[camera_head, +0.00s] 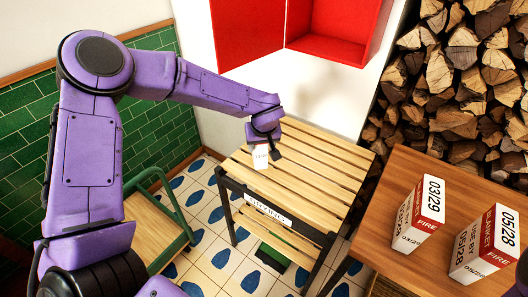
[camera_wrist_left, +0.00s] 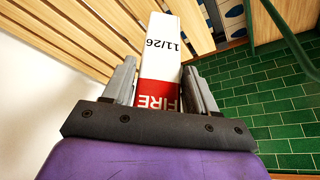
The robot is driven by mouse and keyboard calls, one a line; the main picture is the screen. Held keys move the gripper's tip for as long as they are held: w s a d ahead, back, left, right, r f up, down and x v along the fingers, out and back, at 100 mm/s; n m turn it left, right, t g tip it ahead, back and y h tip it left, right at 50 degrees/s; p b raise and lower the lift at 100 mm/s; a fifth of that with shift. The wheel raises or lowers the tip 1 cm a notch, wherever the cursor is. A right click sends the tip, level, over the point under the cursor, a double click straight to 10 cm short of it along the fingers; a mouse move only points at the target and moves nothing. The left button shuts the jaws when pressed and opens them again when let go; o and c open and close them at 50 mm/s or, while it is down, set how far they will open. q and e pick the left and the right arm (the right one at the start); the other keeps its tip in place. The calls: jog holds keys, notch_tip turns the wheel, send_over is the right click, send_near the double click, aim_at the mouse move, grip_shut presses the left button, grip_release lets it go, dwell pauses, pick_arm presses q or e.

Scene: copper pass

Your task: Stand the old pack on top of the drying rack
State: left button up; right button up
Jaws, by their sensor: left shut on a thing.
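In the left wrist view the pack (camera_wrist_left: 163,58) sits between both fingers (camera_wrist_left: 160,85) and reads 11/26 and FIRE. The rack's slats (camera_wrist_left: 85,40) lie beyond and to the left of it. I cannot tell whether the pack touches the slats. The rack has a dark frame and a white label (camera_head: 267,209) at its front. My right gripper is out of view.
Two similar packs, marked 03/29 (camera_head: 418,214) and 05/28 (camera_head: 484,245), stand on a brown table (camera_head: 400,175) at right. An open red wall cabinet (camera_head: 335,50) hangs behind the rack. A green-framed cart (camera_head: 155,225) stands left. Most rack slats are clear.

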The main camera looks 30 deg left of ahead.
aim_at(262, 152)
pick_arm(q)
jog(key=shift+d+x, duration=0.2)
jog(key=shift+x, duration=1.1)
jog(key=shift+d+x, duration=0.15)
jog(key=shift+x, duration=1.2)
jog(key=shift+f, duration=0.1)
jog(key=o, duration=1.5)
